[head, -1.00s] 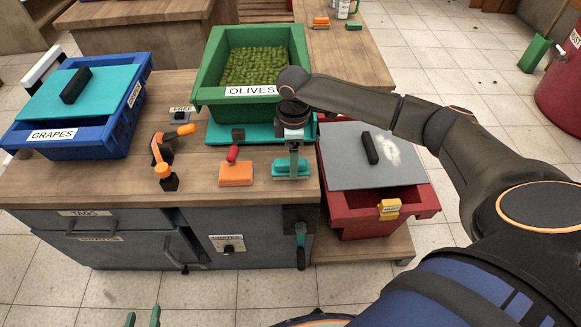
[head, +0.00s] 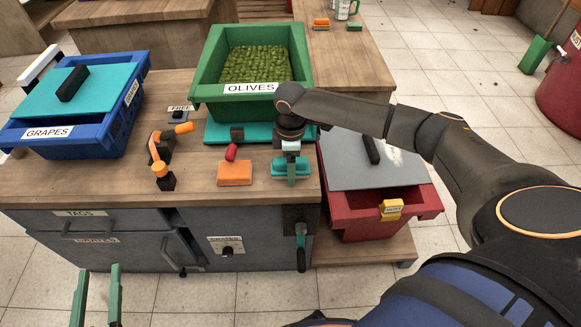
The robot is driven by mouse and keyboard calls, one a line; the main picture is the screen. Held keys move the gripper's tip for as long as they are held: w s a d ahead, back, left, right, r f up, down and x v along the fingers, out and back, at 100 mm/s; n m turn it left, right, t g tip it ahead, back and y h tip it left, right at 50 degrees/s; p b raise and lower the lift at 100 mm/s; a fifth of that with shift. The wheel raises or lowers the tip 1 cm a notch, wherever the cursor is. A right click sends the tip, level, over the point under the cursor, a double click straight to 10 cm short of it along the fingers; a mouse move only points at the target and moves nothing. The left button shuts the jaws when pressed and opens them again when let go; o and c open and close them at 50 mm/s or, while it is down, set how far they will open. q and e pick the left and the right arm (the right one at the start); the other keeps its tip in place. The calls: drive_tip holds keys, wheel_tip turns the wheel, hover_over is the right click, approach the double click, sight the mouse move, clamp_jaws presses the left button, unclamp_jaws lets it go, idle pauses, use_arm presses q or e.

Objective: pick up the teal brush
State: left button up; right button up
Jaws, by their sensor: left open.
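The teal brush (head: 276,168) is at the front edge of the wooden worktop, right of an orange brush (head: 235,173) with a red handle. My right gripper (head: 291,180) points down over the teal brush, with a finger in front of it. The wrist hides the brush's top, so I cannot tell whether the jaws are closed on it or whether it touches the worktop. My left gripper (head: 99,270) is at the bottom left, in front of the cabinet. Its two green fingers are apart with nothing between them.
A green crate (head: 207,90) of olives stands behind the brushes. A blue crate (head: 95,147) labelled GRAPES is at the left. An orange-and-black tool (head: 160,150) stands on the worktop. A red crate (head: 345,225) with a grey lid (head: 350,170) sits lower right.

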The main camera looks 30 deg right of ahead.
clamp_jaws()
idle(0.4)
drive_tip(key=shift+r, duration=0.1)
